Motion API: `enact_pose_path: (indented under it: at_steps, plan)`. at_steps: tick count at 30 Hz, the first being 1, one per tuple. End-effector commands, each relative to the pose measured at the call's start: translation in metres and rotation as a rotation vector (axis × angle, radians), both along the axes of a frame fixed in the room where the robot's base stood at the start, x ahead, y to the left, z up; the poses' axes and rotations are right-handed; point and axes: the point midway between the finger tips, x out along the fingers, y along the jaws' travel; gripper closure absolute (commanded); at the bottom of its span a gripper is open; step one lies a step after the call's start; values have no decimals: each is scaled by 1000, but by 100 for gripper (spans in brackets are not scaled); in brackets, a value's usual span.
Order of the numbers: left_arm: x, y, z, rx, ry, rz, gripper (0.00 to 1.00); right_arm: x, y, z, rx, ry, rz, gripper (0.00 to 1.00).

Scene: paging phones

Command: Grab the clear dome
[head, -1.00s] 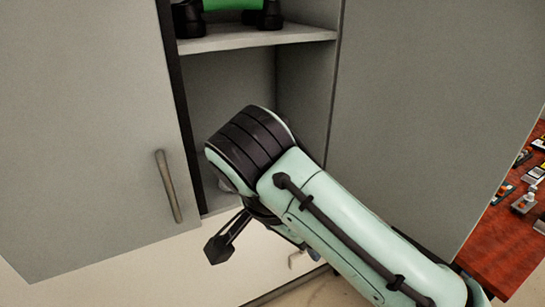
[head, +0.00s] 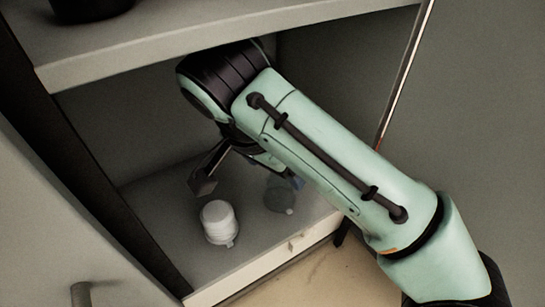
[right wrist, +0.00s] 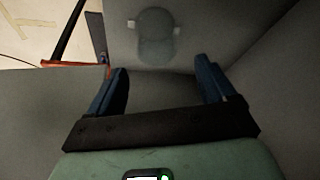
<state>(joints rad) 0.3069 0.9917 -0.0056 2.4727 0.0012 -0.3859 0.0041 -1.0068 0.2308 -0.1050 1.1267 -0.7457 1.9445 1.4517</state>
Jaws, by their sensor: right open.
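The clear dome (head: 279,200) is a dark, see-through rounded thing on the floor of the open cabinet compartment, toward its front right. In the right wrist view the clear dome (right wrist: 155,45) lies just beyond the fingertips, roughly centred between them, with small pale tabs at its sides. My right gripper (head: 248,184) is inside the compartment, open and empty, above and behind the dome in the head view. Its two blue fingers (right wrist: 160,68) show spread apart in the wrist view. My left gripper is not in view.
A white ribbed, stacked-looking object (head: 218,222) stands left of the dome. A shelf (head: 230,50) runs close above my right arm, with a dark object (head: 90,8) on it. Cabinet walls close in on both sides. An open door (head: 60,235) hangs at left.

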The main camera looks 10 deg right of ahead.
Motion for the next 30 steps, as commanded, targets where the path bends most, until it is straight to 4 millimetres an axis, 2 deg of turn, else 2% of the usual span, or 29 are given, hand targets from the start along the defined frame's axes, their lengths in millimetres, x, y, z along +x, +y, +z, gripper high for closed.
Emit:
enact_pose_path:
  at_steps: [11,18,28,30]
  plan:
    - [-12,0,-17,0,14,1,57,4,-8,-34,1,2,1,17]
    - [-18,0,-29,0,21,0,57,8,-15,-68,-1,2,-1,17]
    - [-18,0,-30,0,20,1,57,11,-17,-73,0,0,0,17]
    - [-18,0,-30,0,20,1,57,11,-17,-73,0,0,0,39]
